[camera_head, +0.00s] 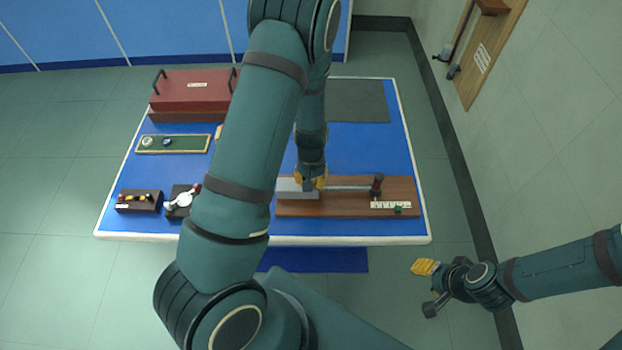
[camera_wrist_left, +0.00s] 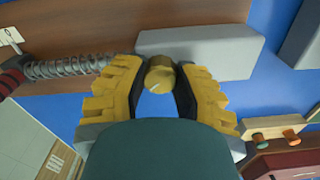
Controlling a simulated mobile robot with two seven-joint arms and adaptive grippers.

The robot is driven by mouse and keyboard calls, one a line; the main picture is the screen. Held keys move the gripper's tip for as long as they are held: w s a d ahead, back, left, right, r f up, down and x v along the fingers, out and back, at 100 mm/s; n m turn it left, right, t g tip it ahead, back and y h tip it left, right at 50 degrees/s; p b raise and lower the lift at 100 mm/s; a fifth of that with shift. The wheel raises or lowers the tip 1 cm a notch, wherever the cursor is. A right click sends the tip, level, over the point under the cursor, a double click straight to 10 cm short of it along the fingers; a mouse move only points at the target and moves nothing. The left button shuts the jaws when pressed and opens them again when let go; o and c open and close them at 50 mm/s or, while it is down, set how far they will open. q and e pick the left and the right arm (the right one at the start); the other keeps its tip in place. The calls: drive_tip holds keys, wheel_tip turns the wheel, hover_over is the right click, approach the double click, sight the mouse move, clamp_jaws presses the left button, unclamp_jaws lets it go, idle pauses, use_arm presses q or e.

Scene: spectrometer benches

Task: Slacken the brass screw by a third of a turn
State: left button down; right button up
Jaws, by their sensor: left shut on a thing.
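The brass screw (camera_wrist_left: 160,76) is a round brass-coloured head with a thin pale line on its face, between my left fingertips in the left wrist view. My left gripper (camera_wrist_left: 160,72) is shut on it, one yellow finger on either side. In the head view my left gripper (camera_head: 312,182) reaches down at the grey block (camera_head: 290,190) on the brown wooden board (camera_head: 345,209); the screw is hidden there. My right gripper (camera_head: 424,268) hangs off the table at lower right, apart from everything; its finger opening is unclear.
A spring rod (camera_head: 348,188) runs from the block to a dark red-topped post (camera_head: 377,185). A white scale (camera_head: 390,205) lies on the board. A red case (camera_head: 193,92), a green tray (camera_head: 172,144) and small dark boxes (camera_head: 139,202) stand on the blue table's left.

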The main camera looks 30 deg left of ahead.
use_arm(q)
drive_tip(key=n, duration=0.4)
drive_tip(key=shift+n+p, duration=0.65)
drive_tip(key=shift+n, duration=1.85)
drive_tip(key=c, duration=0.6)
unclamp_jaws()
drive_tip(key=shift+a, duration=0.1)
drive_tip(key=shift+r, duration=0.1)
wheel_tip(320, 180, up, 12)
drive_tip(key=shift+f, duration=0.1)
